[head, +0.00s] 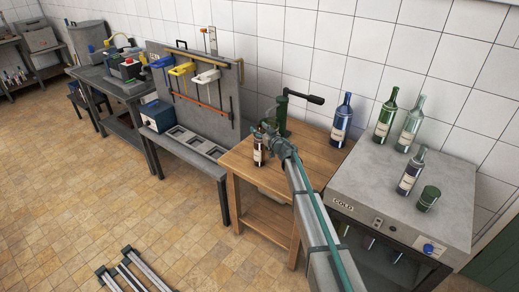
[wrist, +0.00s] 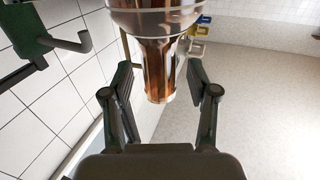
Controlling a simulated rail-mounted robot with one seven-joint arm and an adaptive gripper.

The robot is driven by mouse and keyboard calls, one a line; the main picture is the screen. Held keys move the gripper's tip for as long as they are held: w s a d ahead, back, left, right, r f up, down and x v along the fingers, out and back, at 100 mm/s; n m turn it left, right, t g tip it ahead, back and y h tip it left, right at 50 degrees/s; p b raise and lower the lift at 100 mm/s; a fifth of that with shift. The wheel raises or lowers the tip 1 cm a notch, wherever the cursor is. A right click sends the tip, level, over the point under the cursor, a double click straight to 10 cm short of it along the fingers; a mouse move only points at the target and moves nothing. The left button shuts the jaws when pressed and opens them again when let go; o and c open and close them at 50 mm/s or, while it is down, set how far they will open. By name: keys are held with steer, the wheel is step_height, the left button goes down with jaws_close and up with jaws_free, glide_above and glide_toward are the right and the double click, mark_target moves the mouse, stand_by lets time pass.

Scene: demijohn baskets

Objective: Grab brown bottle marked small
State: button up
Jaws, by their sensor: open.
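In the wrist view, my gripper (wrist: 159,85) is open, with one finger on each side of the neck and gaps between.
A green corker (head: 283,115) with a dark lever stands behind on the wooden table (head: 319,144). A blue bottle (head: 342,120) stands to the right. Several bottles and a green cup (head: 428,198) stand on the grey COLD unit (head: 375,190). A tool board (head: 205,95) is at left.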

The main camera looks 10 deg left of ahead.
jaws_close()
steer(key=shift+r, duration=0.1)
stand_by(0.5)
steer(key=s+d+r+b, duration=0.1)
steer(key=s+d+r, duration=0.1)
steer(key=s+r, duration=0.4)
steer(key=s+d+r+b, duration=0.2)
steer(key=s+d+r, duration=0.1)
steer(key=s+r, duration=0.3)
steer(key=shift+s+d+r+b, duration=0.3)
steer(key=shift+s+r, duration=0.1)
steer(key=shift+s, duration=0.05)
